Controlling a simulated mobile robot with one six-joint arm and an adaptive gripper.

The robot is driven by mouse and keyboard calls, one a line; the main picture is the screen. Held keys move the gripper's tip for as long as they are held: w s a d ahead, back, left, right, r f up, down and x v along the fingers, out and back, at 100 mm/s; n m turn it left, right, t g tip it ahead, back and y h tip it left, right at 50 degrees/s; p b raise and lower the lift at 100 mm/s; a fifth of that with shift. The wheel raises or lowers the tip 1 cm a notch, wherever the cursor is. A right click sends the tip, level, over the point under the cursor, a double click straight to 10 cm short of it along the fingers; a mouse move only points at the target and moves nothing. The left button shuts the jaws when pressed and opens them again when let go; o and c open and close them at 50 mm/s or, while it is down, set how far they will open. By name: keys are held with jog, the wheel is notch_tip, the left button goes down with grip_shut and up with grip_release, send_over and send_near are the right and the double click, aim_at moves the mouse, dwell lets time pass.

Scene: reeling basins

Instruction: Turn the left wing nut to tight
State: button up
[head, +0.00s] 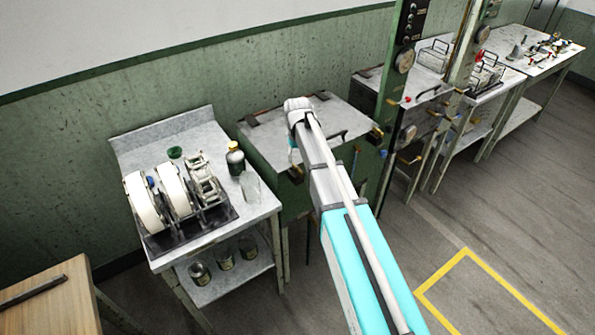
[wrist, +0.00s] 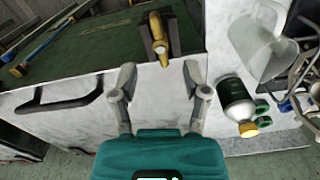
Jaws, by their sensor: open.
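My gripper (wrist: 159,69) is open, with one finger on each side of the nut's line. The fingertips appear just short of the nut, and I see no contact. In the head view my arm reaches over the lidded basin (head: 270,150), and a small yellowish fitting (head: 297,173) shows at its front left. Another yellow fitting (head: 375,132) is at the front right.
A dark bar handle (wrist: 58,100) stands out beside the nut. A dark bottle (wrist: 237,102) and a clear jar (wrist: 262,45) stand on the adjoining bench (head: 262,205), near a reeling machine (head: 175,195). A green post (head: 393,80) rises to the right.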

aim_at(297, 169)
jog(key=shift+f+b, duration=2.05)
jog(key=shift+f, duration=0.25)
grip_shut()
